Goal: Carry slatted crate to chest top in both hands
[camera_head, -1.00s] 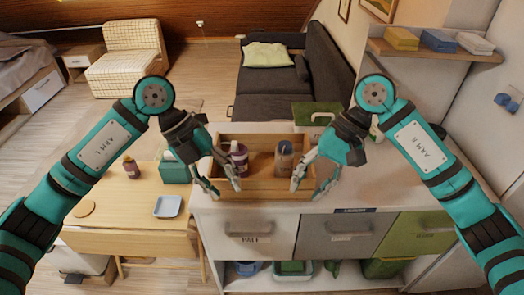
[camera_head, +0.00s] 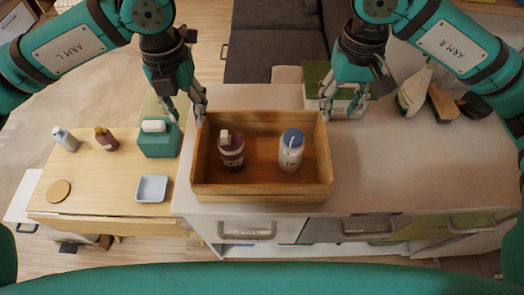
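The wooden slatted crate (camera_head: 262,193) rests level on the white chest top (camera_head: 400,165), near its front edge. A dark red pump bottle (camera_head: 231,152) and a white bottle with a blue cap (camera_head: 290,152) stand inside it. My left gripper (camera_head: 186,108) is open and empty at the crate's back left corner. My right gripper (camera_head: 340,108) is open and empty at the back right corner. I cannot tell whether either fingertip touches the crate.
A wooden table (camera_head: 100,190) on the left holds a teal tissue box (camera_head: 159,142), bottles, a pale blue dish (camera_head: 152,188) and a round coaster (camera_head: 58,191). Brushes (camera_head: 440,102) and a green-topped box stand at the chest's back right. The chest top right of the crate is clear.

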